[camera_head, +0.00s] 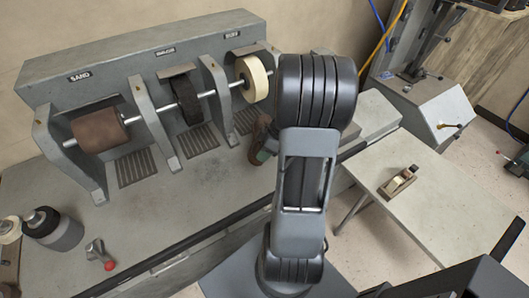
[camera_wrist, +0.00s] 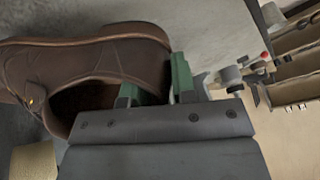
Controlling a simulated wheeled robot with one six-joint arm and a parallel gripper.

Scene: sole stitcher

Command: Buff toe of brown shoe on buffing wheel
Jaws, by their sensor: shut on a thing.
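The brown shoe (camera_wrist: 100,55) fills the left of the wrist view, its opening facing my gripper and its front end running out of frame at left. My gripper (camera_wrist: 156,84) is shut on the shoe's rear wall, one green finger inside the opening and one outside. In the head view the shoe (camera_head: 261,133) is partly hidden behind my arm, below the buffing wheel. The cream buffing wheel (camera_head: 254,78) sits under the BUFF label at the right end of the shaft. Whether shoe and wheel touch cannot be seen; a gap seems to show between them.
A brown sanding drum (camera_head: 99,130) and a black brush wheel (camera_head: 186,101) share the shaft, between grey brackets. A small wooden tool (camera_head: 399,182) lies on the right table.

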